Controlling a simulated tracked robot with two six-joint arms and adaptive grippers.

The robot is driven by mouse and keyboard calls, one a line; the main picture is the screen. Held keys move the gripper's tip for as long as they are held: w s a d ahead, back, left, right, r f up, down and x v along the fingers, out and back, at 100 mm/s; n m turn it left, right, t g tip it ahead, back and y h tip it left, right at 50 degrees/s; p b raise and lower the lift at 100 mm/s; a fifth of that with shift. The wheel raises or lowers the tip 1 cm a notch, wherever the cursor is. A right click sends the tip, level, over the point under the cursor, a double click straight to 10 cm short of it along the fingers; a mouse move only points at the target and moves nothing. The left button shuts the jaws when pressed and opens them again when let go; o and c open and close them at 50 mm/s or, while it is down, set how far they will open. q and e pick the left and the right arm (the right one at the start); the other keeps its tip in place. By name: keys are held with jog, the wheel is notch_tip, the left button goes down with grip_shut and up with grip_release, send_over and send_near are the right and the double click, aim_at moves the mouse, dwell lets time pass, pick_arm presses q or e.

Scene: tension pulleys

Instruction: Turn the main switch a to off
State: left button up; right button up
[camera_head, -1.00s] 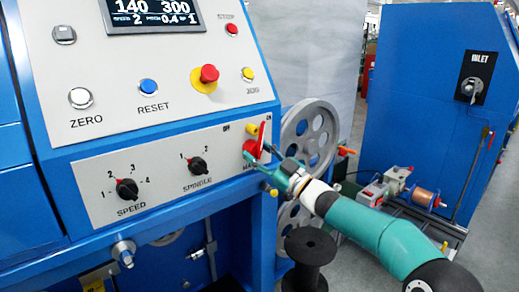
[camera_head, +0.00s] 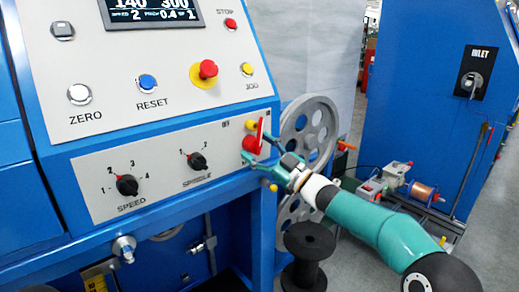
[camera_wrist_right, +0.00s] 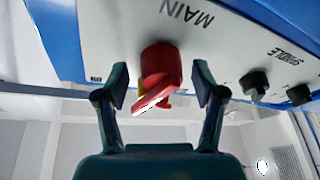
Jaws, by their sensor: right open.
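The main switch is a red rotary knob (camera_head: 251,144) with a red lever handle, at the right end of the lower panel. Its handle stands nearly upright in the head view, leaning toward the ON side. My right gripper (camera_head: 263,146) is at the switch, its fingers spread around it. In the right wrist view the red switch (camera_wrist_right: 158,78) sits between the two open fingertips (camera_wrist_right: 160,88), with a gap on each side. A bit of yellow shows behind the handle. My left gripper is not in view.
The black spindle knob (camera_head: 197,161) and speed knob (camera_head: 127,186) are left of the switch on the same panel (camera_head: 160,184). A red emergency button (camera_head: 208,69) is above. A grey spoked pulley (camera_head: 308,135) and black spool (camera_head: 307,250) stand to the right.

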jog(key=v, duration=1.2)
jog(key=shift+c, duration=0.2)
